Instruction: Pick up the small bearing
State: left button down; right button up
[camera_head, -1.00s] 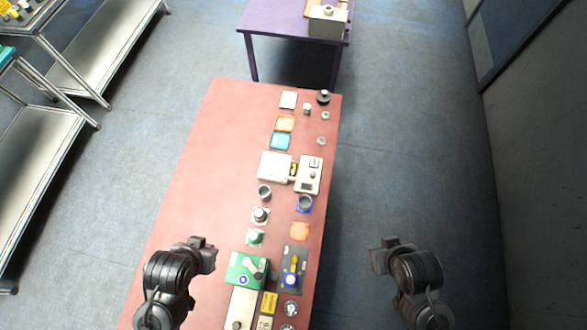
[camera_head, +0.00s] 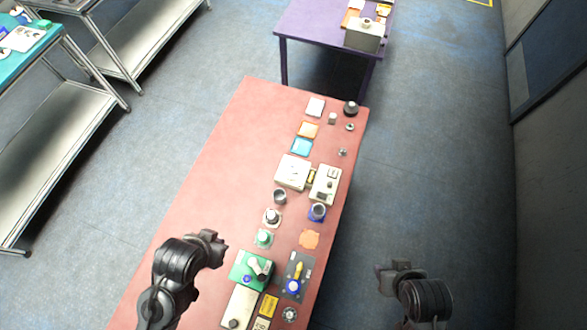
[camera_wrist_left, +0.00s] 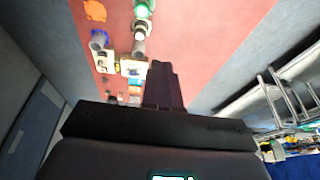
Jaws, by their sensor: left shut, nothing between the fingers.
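Two small round metallic parts lie near the far right edge of the red table, a farther one (camera_head: 350,127) and a nearer one (camera_head: 342,152). They look ring-like, but are too small to tell which is the small bearing. A ring-shaped metal part (camera_head: 290,314) also lies at the near edge of the picture. My left gripper (camera_head: 215,240) is above the table's left side, well apart from these parts. In the left wrist view its fingers (camera_wrist_left: 163,85) are together with nothing between them. My right gripper (camera_head: 400,269) is beyond the table's right edge; its finger opening is unclear.
The red table (camera_head: 200,190) is bare along its left side. Cups, coloured pads and boxes line its right side, including a green box (camera_head: 250,270) and a white device (camera_head: 325,184). A purple table (camera_head: 310,40) and metal shelves (camera_head: 60,110) stand beyond.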

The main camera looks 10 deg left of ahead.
pick_arm(q)
jog(key=c, duration=0.5)
grip_release()
jog(key=shift+a, duration=0.15)
